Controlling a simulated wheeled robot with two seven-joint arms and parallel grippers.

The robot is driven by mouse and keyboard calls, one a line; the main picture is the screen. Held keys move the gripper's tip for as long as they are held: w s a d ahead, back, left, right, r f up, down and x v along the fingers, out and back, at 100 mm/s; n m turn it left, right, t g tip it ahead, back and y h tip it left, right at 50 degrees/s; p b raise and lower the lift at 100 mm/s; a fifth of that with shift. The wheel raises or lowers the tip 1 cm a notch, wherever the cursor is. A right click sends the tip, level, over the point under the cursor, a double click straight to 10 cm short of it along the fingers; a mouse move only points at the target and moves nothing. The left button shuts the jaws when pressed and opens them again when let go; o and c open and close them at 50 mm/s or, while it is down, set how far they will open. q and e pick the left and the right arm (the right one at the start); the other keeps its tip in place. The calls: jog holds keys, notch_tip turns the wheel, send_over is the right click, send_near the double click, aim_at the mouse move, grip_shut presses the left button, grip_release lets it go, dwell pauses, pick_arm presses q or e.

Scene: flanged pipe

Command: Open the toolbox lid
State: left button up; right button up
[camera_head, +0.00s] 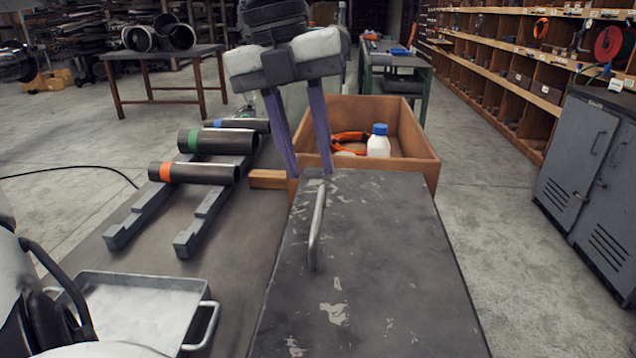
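The toolbox lid (375,265) is a dark grey, worn panel with pale scuffs, in the lower middle of the head view. It appears to lie shut, and the toolbox body below it is not visible. A slim metal handle (316,228) runs lengthwise near the lid's left side. My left gripper (309,174) points down at the lid's far left corner. Its two purple fingers are spread with nothing between them that I can make out. The right fingertip is close to the handle's far end; I cannot tell whether they touch. My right gripper is not in view.
An open wooden box (422,160) with a white bottle (378,146) and orange-handled tools stands just behind the lid. To the left are pipes (205,141) on grey rails and a metal tray (205,322). A grey cabinet (590,175) stands right, beyond clear floor.

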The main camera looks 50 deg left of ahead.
aim_at(319, 200)
pick_arm(q)
jog(key=f, duration=0.4)
jog(key=shift+w+d+f, duration=0.35)
jog(key=shift+w, duration=0.05)
jog(key=shift+c, duration=0.3)
grip_shut()
